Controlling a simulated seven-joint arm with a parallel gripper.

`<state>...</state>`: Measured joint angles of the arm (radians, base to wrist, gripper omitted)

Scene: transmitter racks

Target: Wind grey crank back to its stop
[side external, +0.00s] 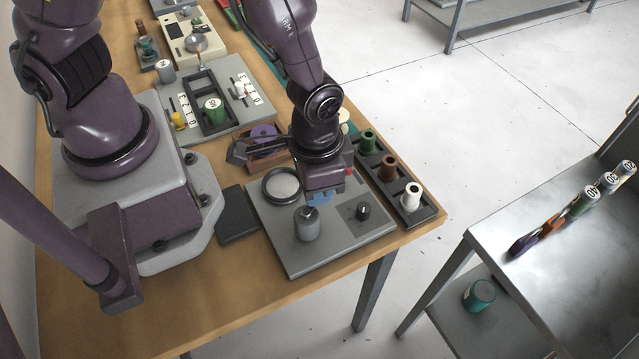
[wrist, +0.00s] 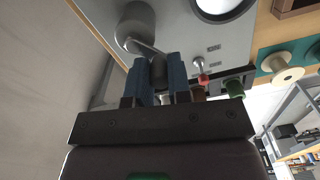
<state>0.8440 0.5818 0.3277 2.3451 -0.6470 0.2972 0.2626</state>
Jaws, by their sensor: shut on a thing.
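The grey crank (side external: 307,226) stands on a grey panel (side external: 300,262) near the table's front edge; its body is a thick upright cylinder. In the wrist view the crank's body (wrist: 137,22) shows at the top, with a thin arm running from it to a dark grey handle (wrist: 159,71). My gripper (side external: 320,199) is over the panel, with its blue fingertips just behind the crank's body. In the wrist view my gripper (wrist: 161,80) has its two blue fingers on either side of the handle, shut on it. The crank's stop cannot be made out.
A round gauge (side external: 281,186) and a black knob (side external: 363,211) are on the same panel. A dark rack (side external: 430,213) with green, brown and white spools stands to the right. A dark pad (side external: 238,214) lies to the left. A metal side table (side external: 500,285) stands apart on the right.

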